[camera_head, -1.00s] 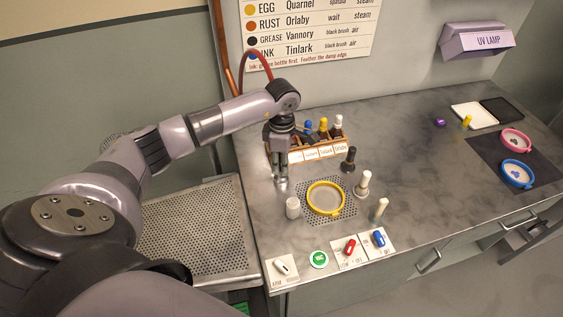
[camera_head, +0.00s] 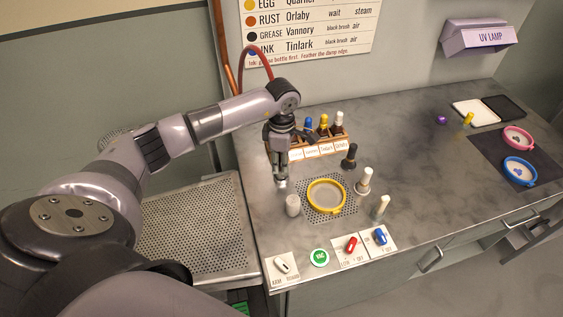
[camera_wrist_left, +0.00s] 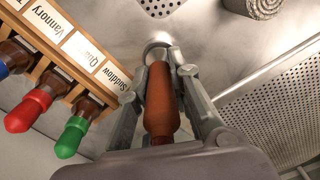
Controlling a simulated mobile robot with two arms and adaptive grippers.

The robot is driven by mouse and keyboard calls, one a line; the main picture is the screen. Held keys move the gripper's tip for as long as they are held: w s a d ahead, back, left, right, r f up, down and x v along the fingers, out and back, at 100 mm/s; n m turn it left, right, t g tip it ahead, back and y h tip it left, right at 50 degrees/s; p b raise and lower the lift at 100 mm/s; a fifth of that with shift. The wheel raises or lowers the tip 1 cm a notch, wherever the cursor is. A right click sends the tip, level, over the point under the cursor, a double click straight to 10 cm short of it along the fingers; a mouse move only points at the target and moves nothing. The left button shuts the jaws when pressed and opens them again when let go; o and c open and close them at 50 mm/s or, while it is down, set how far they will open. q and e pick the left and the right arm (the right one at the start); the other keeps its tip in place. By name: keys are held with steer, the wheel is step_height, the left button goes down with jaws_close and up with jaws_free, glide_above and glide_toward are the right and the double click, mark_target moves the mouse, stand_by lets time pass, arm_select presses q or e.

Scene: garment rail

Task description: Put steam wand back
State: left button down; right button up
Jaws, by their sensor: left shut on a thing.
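My left gripper (camera_head: 280,182) points down over the left part of the counter, just in front of the bottle rack. In the left wrist view the gripper (camera_wrist_left: 158,65) is shut on a copper-brown handle (camera_wrist_left: 160,100), which I take to be the steam wand. A pale metal ring (camera_wrist_left: 157,47) shows at its far end, close to the counter top. In the head view the wand is mostly hidden by the gripper. A dark red hose (camera_head: 255,53) arcs up behind my forearm. I cannot make out the wand's holder. My right gripper is out of view.
The wooden rack (camera_wrist_left: 48,68) of capped bottles is close beside the fingers. Switches (camera_head: 351,246) line the front edge. A perforated tray (camera_head: 195,225) is left. The counter's middle right is clear.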

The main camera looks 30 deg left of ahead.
arm_select(q)
steer(key=shift+f, duration=0.1)
stand_by(0.3)
steer(key=c, duration=1.4)
jaws_free()
steer(key=shift+o, duration=0.2)
steer(key=o, duration=0.3)
steer(key=shift+r+p, duration=2.05)
steer(key=shift+r, duration=1.7)
